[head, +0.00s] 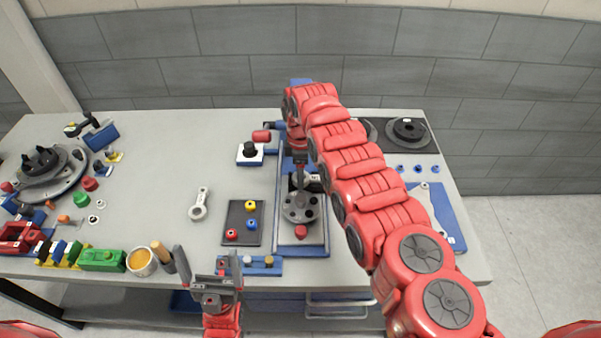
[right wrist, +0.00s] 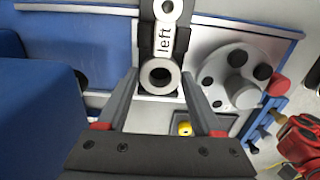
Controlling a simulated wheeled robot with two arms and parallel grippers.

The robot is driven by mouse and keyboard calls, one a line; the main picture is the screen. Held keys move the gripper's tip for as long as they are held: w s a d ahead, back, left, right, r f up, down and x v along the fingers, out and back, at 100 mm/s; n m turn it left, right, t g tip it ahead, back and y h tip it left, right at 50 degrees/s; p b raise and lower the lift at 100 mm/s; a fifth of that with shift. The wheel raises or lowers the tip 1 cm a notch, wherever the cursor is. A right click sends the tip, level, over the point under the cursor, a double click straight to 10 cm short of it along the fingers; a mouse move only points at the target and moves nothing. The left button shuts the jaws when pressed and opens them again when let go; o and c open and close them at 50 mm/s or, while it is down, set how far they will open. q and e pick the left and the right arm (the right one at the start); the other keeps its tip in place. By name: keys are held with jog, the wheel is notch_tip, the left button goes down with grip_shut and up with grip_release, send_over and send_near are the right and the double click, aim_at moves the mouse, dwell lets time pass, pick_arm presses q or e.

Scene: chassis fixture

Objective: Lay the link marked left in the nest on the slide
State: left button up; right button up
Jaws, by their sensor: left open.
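The link marked left (right wrist: 162,40) is pale with a ring at its near end and shows its label in the right wrist view. It lies in a dark nest (right wrist: 146,35) on the slide, with dark walls beside its shaft. My right gripper (right wrist: 159,75) has its fingers on either side of the near ring, with small gaps, so it looks open. In the head view my right gripper (head: 300,160) is over the slide (head: 317,240), and my arm hides part of it. My left gripper (head: 208,255) is open and empty at the table's front edge.
Another pale link (head: 199,204) lies on the bare table left of a dark tray (head: 235,236) with coloured knobs. A grey disc with holes (head: 299,207) stands on the slide, near the nest. An orange-topped cup (head: 141,262) and a green block (head: 102,260) stand front left.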

jog(key=shift+r, duration=0.1)
dwell(0.3)
jog(key=shift+r+p, duration=0.85)
jog(key=shift+r, duration=0.65)
jog(key=shift+f, duration=0.1)
jog(key=o, duration=0.5)
jog(key=shift+o, duration=0.2)
notch_tip(320, 180, up, 2)
jog(key=shift+r+p, duration=0.1)
jog(key=shift+p, duration=0.4)
jog(key=shift+r, duration=1.15)
